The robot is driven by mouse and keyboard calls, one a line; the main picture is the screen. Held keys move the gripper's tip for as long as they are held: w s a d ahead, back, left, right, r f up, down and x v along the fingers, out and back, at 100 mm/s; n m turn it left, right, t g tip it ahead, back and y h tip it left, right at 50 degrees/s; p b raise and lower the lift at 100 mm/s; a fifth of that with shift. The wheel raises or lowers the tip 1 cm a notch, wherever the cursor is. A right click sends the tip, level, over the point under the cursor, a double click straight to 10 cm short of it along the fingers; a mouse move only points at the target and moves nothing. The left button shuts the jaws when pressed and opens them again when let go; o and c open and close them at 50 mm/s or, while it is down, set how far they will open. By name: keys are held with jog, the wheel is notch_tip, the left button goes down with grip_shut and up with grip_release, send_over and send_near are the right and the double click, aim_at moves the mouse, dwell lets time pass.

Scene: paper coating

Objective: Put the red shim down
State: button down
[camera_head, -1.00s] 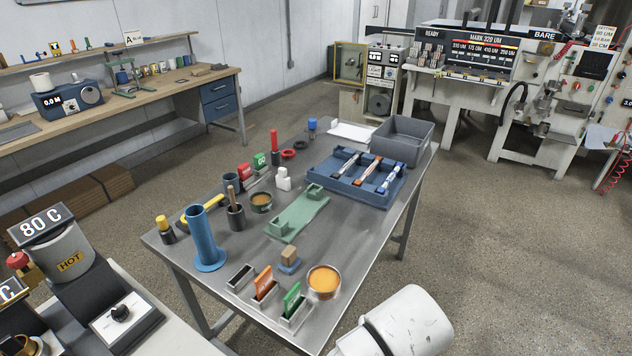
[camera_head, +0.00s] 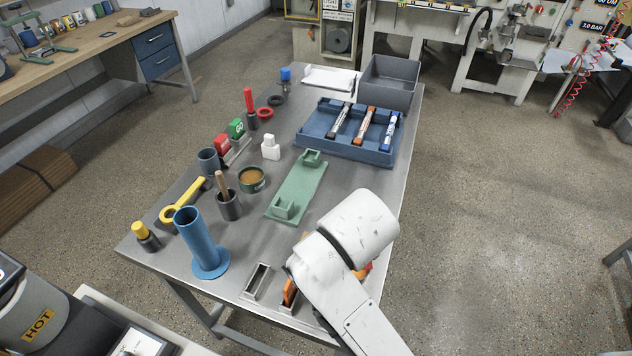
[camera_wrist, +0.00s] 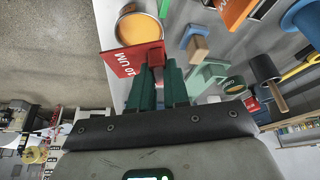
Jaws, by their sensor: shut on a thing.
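The red shim (camera_wrist: 128,62), a flat plate with white lettering ending in "10 UM", shows in the wrist view. My gripper (camera_wrist: 157,68) is shut on its edge. The shim is beside the round tin of orange paste (camera_wrist: 138,26); I cannot tell whether they touch. In the head view my arm hides the gripper and most of the shim. A dark slotted holder (camera_head: 257,281) stands empty near the table's front edge. Beside it an orange shim (camera_head: 290,291) stands in a second holder, partly behind my arm. It also shows in the wrist view (camera_wrist: 238,12).
A tall blue tube (camera_head: 196,238) stands left of the holders. A green fixture (camera_head: 299,187) lies mid-table, with a blue tray (camera_head: 350,146) of pens behind it. A wooden block on a blue base (camera_wrist: 198,46) is near the gripper. Bare tabletop lies between tube and fixture.

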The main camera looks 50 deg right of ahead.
jog(key=w+d+f, duration=0.2)
jog(key=w, duration=0.1)
jog(key=w+d+f, duration=0.5)
jog(key=f, duration=0.1)
jog(key=shift+w+d+f+p, duration=0.1)
jog(key=shift+w+d+p, duration=0.2)
jog(key=shift+w, duration=0.1)
jog(key=shift+w+d+f, duration=0.25)
jog(key=shift+w+f, duration=0.05)
jog(key=shift+f, duration=0.2)
jog(key=shift+f+p, duration=0.4)
jog(key=shift+f, duration=1.15)
jog(key=c, duration=1.6)
grip_release()
jog(key=shift+f, duration=0.15)
jog(key=shift+o, duration=1)
